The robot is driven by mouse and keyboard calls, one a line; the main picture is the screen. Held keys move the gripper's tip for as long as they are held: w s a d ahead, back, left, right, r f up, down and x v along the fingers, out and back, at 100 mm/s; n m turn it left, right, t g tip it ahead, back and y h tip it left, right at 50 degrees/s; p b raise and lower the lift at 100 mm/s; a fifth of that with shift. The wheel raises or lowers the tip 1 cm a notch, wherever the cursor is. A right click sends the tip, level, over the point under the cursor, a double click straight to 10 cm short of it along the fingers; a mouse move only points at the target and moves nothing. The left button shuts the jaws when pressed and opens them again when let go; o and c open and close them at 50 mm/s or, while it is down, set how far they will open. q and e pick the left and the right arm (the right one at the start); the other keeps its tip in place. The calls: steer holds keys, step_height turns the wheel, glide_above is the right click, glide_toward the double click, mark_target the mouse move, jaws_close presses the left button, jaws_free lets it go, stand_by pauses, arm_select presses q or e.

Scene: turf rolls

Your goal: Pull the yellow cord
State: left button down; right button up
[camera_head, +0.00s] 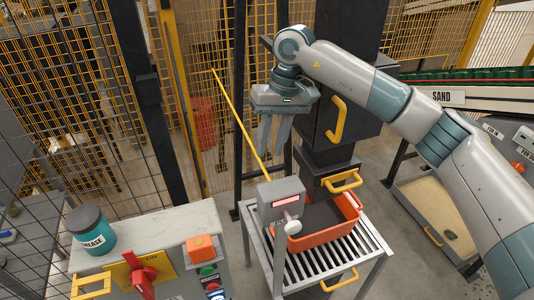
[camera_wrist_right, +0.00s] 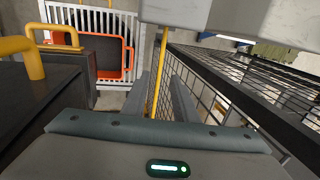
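The yellow cord (camera_head: 238,122) runs slantwise from a post at the upper left down to a grey box with a red display (camera_head: 281,203). My right gripper (camera_head: 270,150) points down just right of the cord in the head view, its fingers apart. In the right wrist view, the cord (camera_wrist_right: 159,75) shows in the gap between the two open fingers (camera_wrist_right: 159,92) and touches neither visibly. I cannot tell its depth relative to the fingertips. My left gripper is not in view.
An orange tub (camera_head: 326,234) sits on a roller stand (camera_head: 374,250) below. A black machine with yellow handles (camera_head: 338,120) stands right of the gripper. Mesh fencing (camera_head: 90,110) is at left. A control desk (camera_head: 172,232) carries a grease jar (camera_head: 91,230) and red switch (camera_head: 142,273).

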mark_target(265, 170)
steer(key=f, duration=0.1)
steer(key=f+p, duration=0.1)
steer(key=f, duration=0.1)
steer(key=shift+s+a+f+p, duration=0.15)
steer(key=shift+a+f+p, duration=0.1)
steer(key=shift+a+p, duration=0.1)
steer(key=shift+a+f, duration=0.1)
steer(key=shift+f, duration=0.7)
jaws_close()
stand_by(0.6)
